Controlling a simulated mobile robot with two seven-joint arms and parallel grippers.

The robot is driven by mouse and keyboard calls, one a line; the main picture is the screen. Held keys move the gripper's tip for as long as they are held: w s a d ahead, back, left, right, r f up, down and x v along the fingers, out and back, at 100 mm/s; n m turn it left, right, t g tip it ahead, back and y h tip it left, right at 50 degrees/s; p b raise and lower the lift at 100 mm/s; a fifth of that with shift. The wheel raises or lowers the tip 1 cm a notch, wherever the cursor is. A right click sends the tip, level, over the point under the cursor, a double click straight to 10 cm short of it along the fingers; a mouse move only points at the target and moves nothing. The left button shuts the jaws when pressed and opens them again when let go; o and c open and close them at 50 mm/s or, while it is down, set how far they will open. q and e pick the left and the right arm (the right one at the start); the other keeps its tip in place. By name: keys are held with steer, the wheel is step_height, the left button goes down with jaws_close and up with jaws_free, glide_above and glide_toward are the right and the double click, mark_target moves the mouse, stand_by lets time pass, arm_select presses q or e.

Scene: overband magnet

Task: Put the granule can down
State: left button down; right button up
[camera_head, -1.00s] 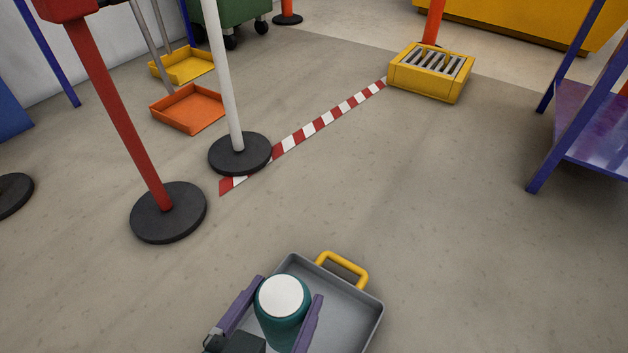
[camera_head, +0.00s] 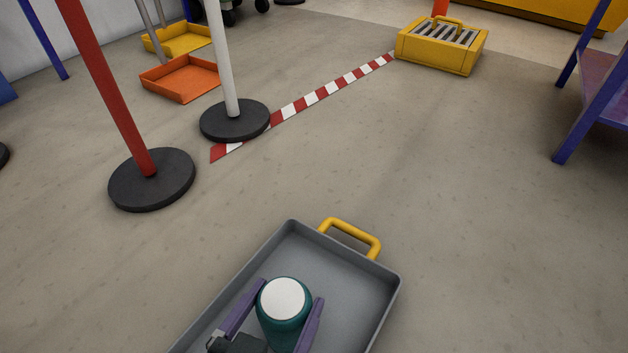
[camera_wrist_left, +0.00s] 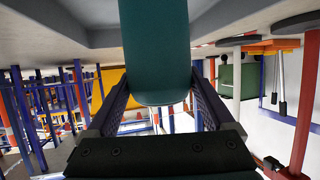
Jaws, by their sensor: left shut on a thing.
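The granule can (camera_head: 284,310) is teal with a white top. My left gripper (camera_head: 290,309) is shut on it, one purple finger on each side. In the head view the can appears over a grey tray (camera_head: 335,263) with a yellow handle. I cannot tell whether its base touches the tray floor. In the left wrist view the teal can (camera_wrist_left: 154,50) fills the space between the fingers of the left gripper (camera_wrist_left: 157,100), and the grey tray shows along the top. My right gripper is in neither view.
A red post's black base (camera_head: 152,180) and a white post's base (camera_head: 235,121) stand ahead left. Beyond are an orange pan (camera_head: 181,79), a red-white floor strip (camera_head: 318,95) and a yellow slatted box (camera_head: 437,54). A blue-legged table (camera_head: 598,90) is right. Floor between is clear.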

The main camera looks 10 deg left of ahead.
arm_select(q)
steer(key=shift+r, duration=0.15)
jaws_free()
